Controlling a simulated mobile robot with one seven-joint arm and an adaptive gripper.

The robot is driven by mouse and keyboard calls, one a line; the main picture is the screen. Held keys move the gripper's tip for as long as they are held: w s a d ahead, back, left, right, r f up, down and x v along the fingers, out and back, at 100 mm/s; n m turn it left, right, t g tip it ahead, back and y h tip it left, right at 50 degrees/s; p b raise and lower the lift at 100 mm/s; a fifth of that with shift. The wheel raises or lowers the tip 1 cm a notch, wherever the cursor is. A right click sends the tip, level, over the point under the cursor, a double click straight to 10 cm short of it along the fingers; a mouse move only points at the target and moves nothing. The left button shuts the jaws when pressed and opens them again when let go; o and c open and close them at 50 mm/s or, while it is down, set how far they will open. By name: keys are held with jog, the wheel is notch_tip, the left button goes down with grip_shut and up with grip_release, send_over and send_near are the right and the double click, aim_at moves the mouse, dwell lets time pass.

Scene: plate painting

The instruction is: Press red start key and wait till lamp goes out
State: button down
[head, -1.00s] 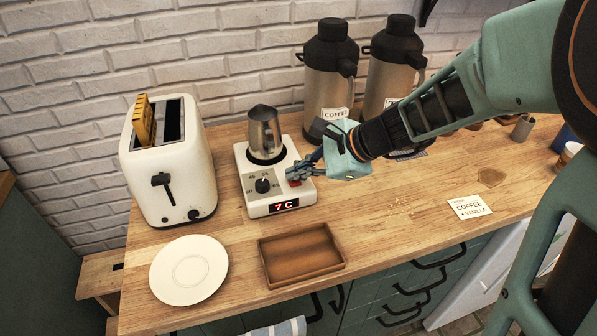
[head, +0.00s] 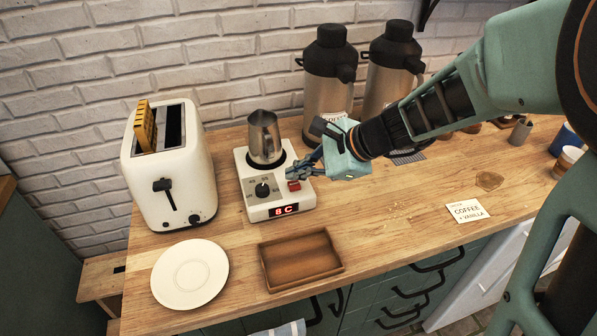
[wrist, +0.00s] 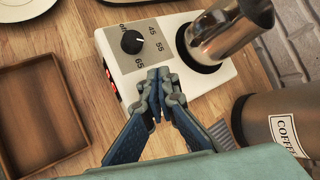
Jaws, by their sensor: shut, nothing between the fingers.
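The white heater unit (head: 271,205) stands on the wooden counter with a steel pitcher (head: 264,137) on its round plate. Its red key (head: 294,185) sits at the right of the front panel and shows lit red. The black dial (head: 263,190) is to its left, and the red display (head: 284,210) reads about "8 C". My gripper (head: 296,173) is shut and empty, its fingertips just above and behind the red key in the head view. In the wrist view my gripper's fingertips (wrist: 160,95) cover the key, so contact cannot be told.
A white toaster (head: 168,165) with a yellow item in its slot stands left. A white plate (head: 189,274) and an empty wooden tray (head: 301,259) lie in front. Two coffee flasks (head: 330,75) stand behind.

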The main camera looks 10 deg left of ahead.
aim_at(297, 185)
notch_tip(297, 185, up, 5)
jog(key=p, duration=0.4)
jog(key=shift+r, duration=0.1)
dwell(0.8)
